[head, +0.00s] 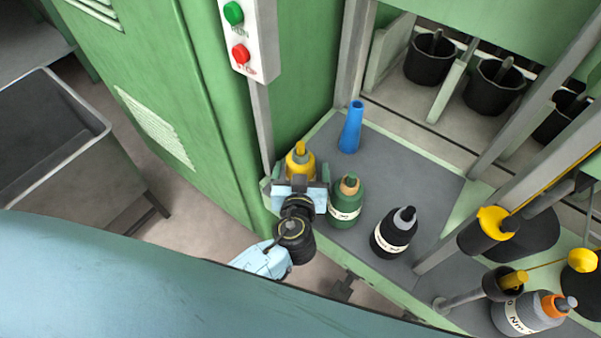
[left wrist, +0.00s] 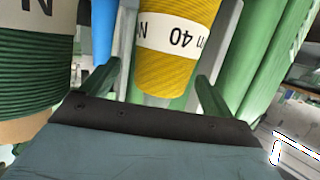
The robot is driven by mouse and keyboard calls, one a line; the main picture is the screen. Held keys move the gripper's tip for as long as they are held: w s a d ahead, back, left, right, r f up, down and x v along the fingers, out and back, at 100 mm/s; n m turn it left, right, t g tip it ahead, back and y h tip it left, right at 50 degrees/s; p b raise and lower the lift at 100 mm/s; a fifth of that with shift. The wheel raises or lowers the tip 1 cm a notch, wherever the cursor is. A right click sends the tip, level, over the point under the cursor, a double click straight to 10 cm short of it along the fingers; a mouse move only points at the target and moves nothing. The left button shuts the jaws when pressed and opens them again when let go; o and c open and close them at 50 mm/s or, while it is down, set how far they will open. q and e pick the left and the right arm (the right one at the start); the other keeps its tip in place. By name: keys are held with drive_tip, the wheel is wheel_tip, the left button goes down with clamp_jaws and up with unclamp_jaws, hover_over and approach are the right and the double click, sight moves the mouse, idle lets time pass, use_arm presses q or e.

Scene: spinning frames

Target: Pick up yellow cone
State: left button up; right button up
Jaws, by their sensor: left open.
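The yellow cone (head: 300,161) stands at the left end of the grey shelf, partly hidden behind my left gripper in the head view. In the left wrist view the yellow cone (left wrist: 176,45) fills the upper middle, with a white label reading "40". My left gripper (head: 299,180) is open, its fingers pointing toward the yellow cone. In the left wrist view the fingers show on either side of the cone's lower part, with gaps, so it is not gripped. My right gripper is not in view.
A green cone (head: 346,201) stands close right of my left gripper. A blue cone (head: 351,127) is behind, and a black one (head: 394,233) further right. A green machine wall with a button post (head: 247,40) rises just behind left. The grey shelf (head: 410,180) has bare room in its middle.

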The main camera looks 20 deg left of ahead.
use_arm(q)
drive_tip(key=x, duration=0.4)
drive_tip(key=shift+a+r, duration=0.2)
drive_tip(key=shift+r, duration=0.15)
drive_tip(key=shift+w+f, duration=0.1)
drive_tip(key=shift+w, duration=0.2)
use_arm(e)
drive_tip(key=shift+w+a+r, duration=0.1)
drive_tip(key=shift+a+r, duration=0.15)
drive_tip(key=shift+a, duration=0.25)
use_arm(q)
drive_tip(key=c, duration=1.3)
drive_tip(key=shift+c, duration=0.2)
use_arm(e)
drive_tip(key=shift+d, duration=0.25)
